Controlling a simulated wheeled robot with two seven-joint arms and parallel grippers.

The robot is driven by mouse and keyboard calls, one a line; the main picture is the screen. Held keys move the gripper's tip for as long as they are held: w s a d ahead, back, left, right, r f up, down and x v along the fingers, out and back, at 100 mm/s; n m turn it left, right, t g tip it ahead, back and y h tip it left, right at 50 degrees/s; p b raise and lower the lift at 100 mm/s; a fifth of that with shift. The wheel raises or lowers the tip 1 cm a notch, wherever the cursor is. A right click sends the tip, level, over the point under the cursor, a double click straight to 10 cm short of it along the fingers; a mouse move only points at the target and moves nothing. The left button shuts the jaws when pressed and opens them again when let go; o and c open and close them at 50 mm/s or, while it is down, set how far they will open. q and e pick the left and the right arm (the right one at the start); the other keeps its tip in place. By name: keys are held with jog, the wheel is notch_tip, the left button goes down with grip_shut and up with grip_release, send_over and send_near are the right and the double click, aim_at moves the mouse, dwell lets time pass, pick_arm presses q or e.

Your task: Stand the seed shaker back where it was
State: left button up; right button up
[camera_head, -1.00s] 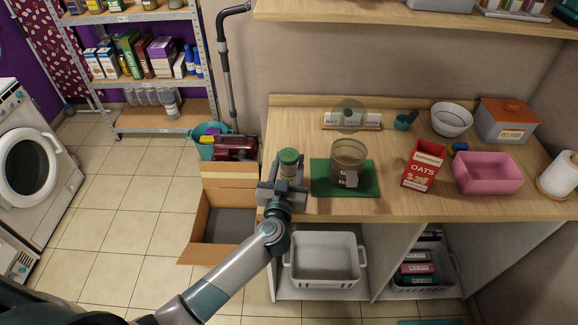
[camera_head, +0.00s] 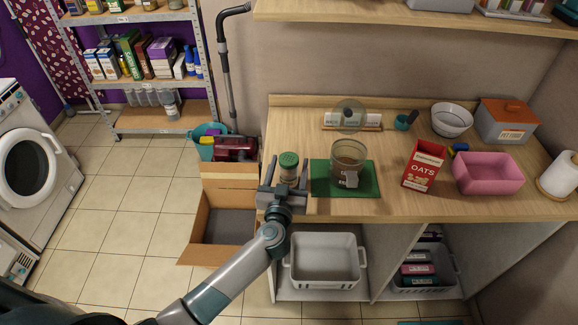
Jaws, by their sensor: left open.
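The seed shaker (camera_head: 289,166), a small jar with a green lid, stands upright on the wooden counter near its left end, just left of the green mat (camera_head: 370,184). My left gripper (camera_head: 288,184) is open at the counter's front left, on the near side of the shaker. Its fingers point toward the shaker, and the shaker's lower part is partly hidden by the gripper. Whether the fingers touch it I cannot tell. My right gripper is not in view.
A glass jar (camera_head: 348,160) with a tag stands on the mat. A red oats box (camera_head: 423,166), a pink bin (camera_head: 488,174) and a white bowl (camera_head: 451,119) stand to the right. An open cardboard box (camera_head: 226,225) lies on the floor below the counter's left edge.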

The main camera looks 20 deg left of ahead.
pick_arm(q)
jog(key=s, duration=0.3)
jog(key=s+d, duration=0.1)
jog(key=s, duration=0.3)
jog(key=s+b, duration=0.1)
jog(key=s, duration=0.3)
jog(key=shift+s+d, duration=0.25)
jog(key=shift+d, duration=0.15)
jog(key=shift+s+r, duration=0.15)
jog(key=shift+s, duration=0.05)
